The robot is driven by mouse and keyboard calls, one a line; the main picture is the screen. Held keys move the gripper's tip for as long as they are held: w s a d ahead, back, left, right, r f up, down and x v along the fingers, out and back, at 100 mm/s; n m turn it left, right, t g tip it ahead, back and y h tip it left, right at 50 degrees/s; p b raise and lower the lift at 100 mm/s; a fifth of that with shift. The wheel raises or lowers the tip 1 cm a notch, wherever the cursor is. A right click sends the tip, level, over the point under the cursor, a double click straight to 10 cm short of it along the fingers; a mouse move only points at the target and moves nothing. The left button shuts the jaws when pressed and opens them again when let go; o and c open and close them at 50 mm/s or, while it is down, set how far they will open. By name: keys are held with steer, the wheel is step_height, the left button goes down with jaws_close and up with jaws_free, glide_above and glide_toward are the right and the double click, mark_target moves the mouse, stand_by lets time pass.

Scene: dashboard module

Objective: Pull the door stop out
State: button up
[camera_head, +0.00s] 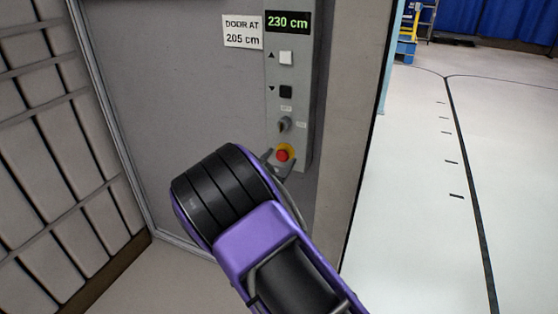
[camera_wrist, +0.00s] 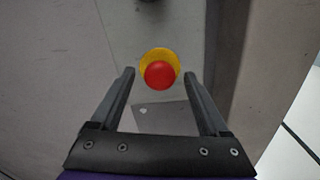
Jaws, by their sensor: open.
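The door stop is a red round button on a yellow ring (camera_head: 284,153), low on the grey control panel (camera_head: 300,130). In the wrist view the red button (camera_wrist: 159,75) shows in front of my gripper (camera_wrist: 166,80), between the open fingertips as seen from the wrist. The fingers look empty, one on each side of the button. I cannot tell exactly how deep the fingertips reach or whether they touch the panel. In the head view my gripper (camera_head: 277,160) is mostly hidden behind my purple and black wrist.
Above the button are a knob switch (camera_head: 285,125), a black down button (camera_head: 286,92), a white up button (camera_head: 286,58) and a display (camera_head: 287,22) reading 230 cm. A sign (camera_head: 242,31) reads "DOOR AT 205 cm". Slatted wall (camera_head: 55,120) stands left; open floor (camera_head: 420,190) lies right.

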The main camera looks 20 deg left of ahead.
jaws_close()
stand_by(1.3)
